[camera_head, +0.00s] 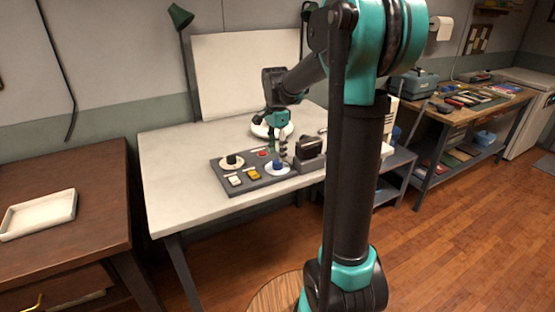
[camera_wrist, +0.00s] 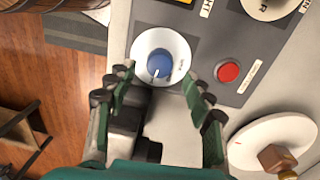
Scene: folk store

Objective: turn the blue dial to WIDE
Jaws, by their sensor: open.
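The blue dial (camera_wrist: 159,64) sits on a round white plate (camera_wrist: 177,45) with small lettering that I cannot read fully. In the head view the blue dial (camera_head: 277,164) is at the front right of the dark control panel (camera_head: 228,179). A white pointer line on the dial points toward the bottom of the wrist view. My gripper (camera_wrist: 160,83) is open, its two green-lined fingers apart on either side of and just below the dial. It looks empty and not touching the dial. In the head view my gripper (camera_head: 284,150) is over the panel's right side.
A red button (camera_wrist: 228,72) is right of the dial in the wrist view. A dark box (camera_head: 309,147) stands close by on the white table (camera_head: 180,180).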

